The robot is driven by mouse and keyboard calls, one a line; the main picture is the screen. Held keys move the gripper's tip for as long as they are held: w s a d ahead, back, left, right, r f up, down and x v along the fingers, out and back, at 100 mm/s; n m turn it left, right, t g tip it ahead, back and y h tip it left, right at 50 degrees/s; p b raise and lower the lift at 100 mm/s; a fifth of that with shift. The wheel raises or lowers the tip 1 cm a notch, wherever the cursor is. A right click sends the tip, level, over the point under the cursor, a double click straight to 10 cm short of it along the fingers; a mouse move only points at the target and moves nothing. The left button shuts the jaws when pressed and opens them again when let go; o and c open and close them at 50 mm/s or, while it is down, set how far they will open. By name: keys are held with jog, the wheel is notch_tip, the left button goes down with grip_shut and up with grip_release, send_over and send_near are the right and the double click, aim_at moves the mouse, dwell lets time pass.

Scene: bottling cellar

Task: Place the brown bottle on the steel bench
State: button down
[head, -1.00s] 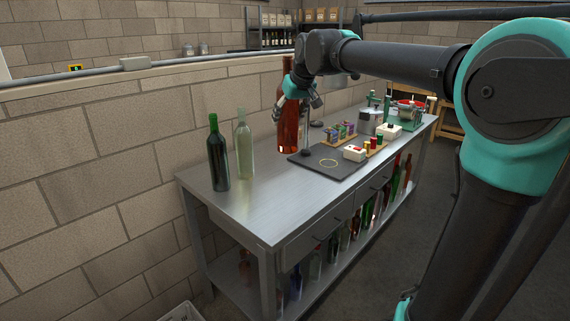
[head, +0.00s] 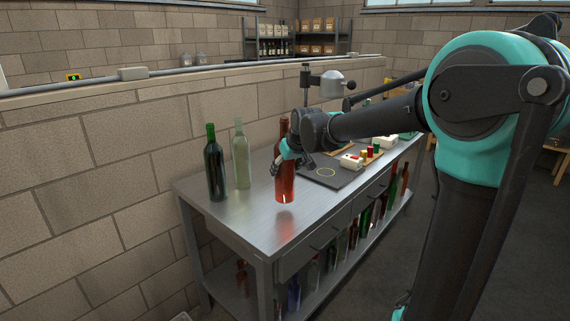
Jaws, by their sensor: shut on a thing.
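The brown bottle (head: 285,188) is reddish-brown and upright over the front left part of the steel bench (head: 243,217). My gripper (head: 291,164) is shut on it around its body, and my wrist hides part of its right side. A reddish reflection shows on the bench top a little below the bottle's base, so the bottle seems to hang slightly above the surface. I cannot tell the gap exactly.
A dark green bottle (head: 215,170) and a clear pale bottle (head: 241,160) stand left of the held bottle, near the wall. A dark mat (head: 340,178) and small items lie to the right. Several bottles fill the lower shelf. The bench's near left end is clear.

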aim_at(285, 179)
jog(key=shift+f, duration=1.95)
jog(key=shift+c, duration=2.3)
grip_release()
jog(key=v, duration=1.2)
jog(key=s+d+f+m+g+h, duration=0.1)
jog(key=s+d+f+m+h, duration=0.2)
jog(key=s+d+f, duration=1.9)
notch_tip(285, 179, down, 3)
jog(key=m, duration=0.3)
jog(key=shift+s+d, duration=0.15)
jog(key=shift+d, duration=0.15)
